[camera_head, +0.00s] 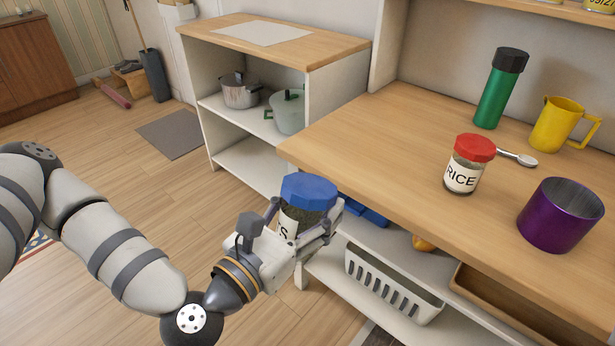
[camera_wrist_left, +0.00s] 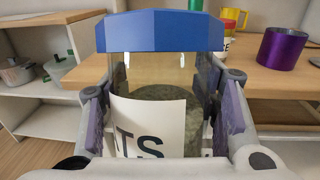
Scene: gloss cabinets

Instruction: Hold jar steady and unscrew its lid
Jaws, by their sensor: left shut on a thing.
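A clear jar (camera_head: 290,221) with a blue faceted lid (camera_head: 309,192) and a white label is held in my left gripper (camera_head: 305,230). The gripper is shut on the jar's body, below the lid, and holds it in the air in front of the counter edge. In the left wrist view the jar (camera_wrist_left: 158,100) stands upright between the two fingers, with the blue lid (camera_wrist_left: 165,31) on top. The label ends in "TS" and dark green contents show behind it. My right gripper is in neither view.
On the wooden counter (camera_head: 400,150) stand a red-lidded rice jar (camera_head: 463,177), a purple pot (camera_head: 560,216), a green bottle (camera_head: 495,100), a yellow jug (camera_head: 558,125) and a spoon (camera_head: 518,157). A white basket (camera_head: 390,285) sits on the shelf below. The floor at left is open.

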